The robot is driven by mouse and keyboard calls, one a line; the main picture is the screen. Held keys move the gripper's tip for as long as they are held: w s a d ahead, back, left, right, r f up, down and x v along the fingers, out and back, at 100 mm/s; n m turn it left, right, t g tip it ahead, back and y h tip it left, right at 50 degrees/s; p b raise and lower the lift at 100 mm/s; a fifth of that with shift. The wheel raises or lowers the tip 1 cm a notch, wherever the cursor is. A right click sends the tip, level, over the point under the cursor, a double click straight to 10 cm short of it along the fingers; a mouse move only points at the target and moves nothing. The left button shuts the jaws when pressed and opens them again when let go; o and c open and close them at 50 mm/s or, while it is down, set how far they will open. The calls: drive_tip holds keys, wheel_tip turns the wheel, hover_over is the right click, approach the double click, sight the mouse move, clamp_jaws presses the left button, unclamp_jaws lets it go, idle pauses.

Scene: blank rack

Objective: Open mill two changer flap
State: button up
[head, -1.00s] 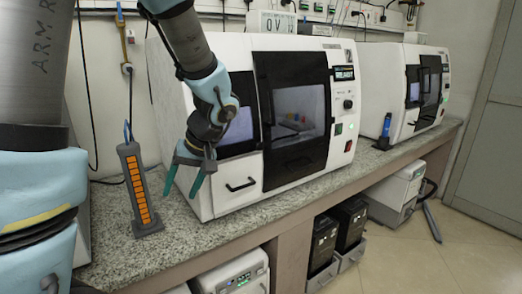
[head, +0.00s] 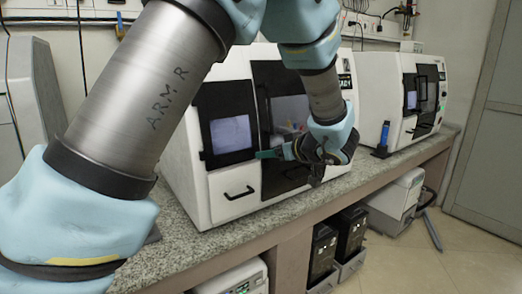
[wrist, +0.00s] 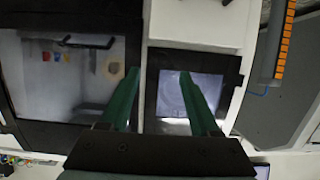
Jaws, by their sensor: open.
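The near white mill (head: 180,165) has a lower-left white flap (head: 225,208) with a black bar handle (head: 240,193). The flap looks shut. In the wrist view, which is upside down, the white panel (wrist: 195,25) lies above the screen (wrist: 190,97). My gripper (head: 275,158) is in front of the mill, up and right of the flap handle, near the screen's lower right corner. Its green fingers are apart and empty, and in the wrist view (wrist: 158,75) they point at the mill front. The second, farther mill (head: 375,90) stands to the right. I see no label telling which is mill two.
The near mill's dark main door (head: 275,100) is partly behind my arm; its handle (wrist: 80,43) shows in the wrist view. The granite bench (head: 215,242) is clear in front.

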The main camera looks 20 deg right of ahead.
drive_tip(key=p+x, duration=0.2)
drive_tip(key=x, duration=0.4)
drive_tip(key=shift+s, duration=0.1)
clamp_jaws()
idle(0.3)
idle(1.0)
